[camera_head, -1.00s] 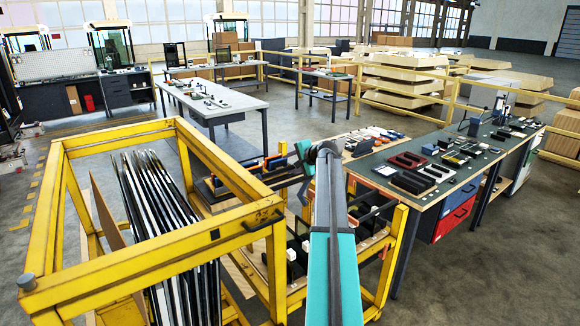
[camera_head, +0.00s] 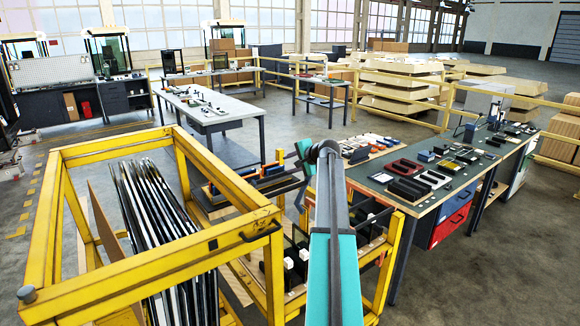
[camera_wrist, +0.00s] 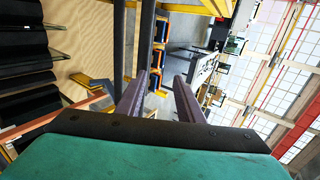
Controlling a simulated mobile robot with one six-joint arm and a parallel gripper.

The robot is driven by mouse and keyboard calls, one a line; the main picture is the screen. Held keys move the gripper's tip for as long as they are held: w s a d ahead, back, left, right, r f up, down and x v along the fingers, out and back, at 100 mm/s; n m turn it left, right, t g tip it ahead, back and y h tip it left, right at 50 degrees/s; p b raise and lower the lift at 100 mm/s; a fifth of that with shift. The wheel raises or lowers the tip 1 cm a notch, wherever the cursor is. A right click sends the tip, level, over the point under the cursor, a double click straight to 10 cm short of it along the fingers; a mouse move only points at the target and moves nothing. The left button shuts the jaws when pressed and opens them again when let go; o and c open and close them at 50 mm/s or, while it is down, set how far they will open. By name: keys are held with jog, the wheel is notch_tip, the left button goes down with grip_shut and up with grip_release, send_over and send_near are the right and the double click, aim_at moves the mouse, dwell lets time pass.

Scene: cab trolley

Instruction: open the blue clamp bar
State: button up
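My gripper (camera_wrist: 160,76) is open, its two purple-grey fingers apart. A dark bar (camera_wrist: 146,40) runs down from the top of the wrist view towards the gap between the fingers; I cannot tell whether it lies between them. No blue colour shows on this bar. Blue and orange blocks (camera_wrist: 179,80) sit beyond the fingers in a row. Blue-and-orange parts (camera_head: 266,171) also show on the yellow trolley (camera_head: 160,250) in the head view. I cannot tell which part is the blue clamp bar. My forearm hides part of the trolley in the head view.
Dark sheets stand in the trolley's left bay, with a yellow rail and handle (camera_head: 262,229) near them. A workbench with tools (camera_head: 480,185) stands close on the right. A white-topped table (camera_head: 205,108) stands behind. Open floor (camera_head: 490,265) lies at lower right.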

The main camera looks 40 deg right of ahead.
jog(key=shift+s+a+r+p, duration=0.1)
jog(key=shift+s+r+p, duration=0.3)
jog(key=shift+r, duration=0.45)
jog(key=shift+s+a+r+p, duration=0.1)
jog(key=shift+s+r+p, duration=0.3)
jog(key=shift+r, duration=0.5)
jog(key=shift+s+r+p, duration=0.35)
jog(key=shift+s+r, duration=0.05)
jog(key=shift+r, duration=0.45)
jog(key=shift+s, duration=0.1)
jog(key=b+v, duration=0.5)
jog(key=v, duration=0.8)
jog(key=shift+s+r, duration=0.2)
jog(key=shift+s, duration=0.05)
jog(key=shift+a+f, duration=0.1)
jog(key=shift+a, duration=0.05)
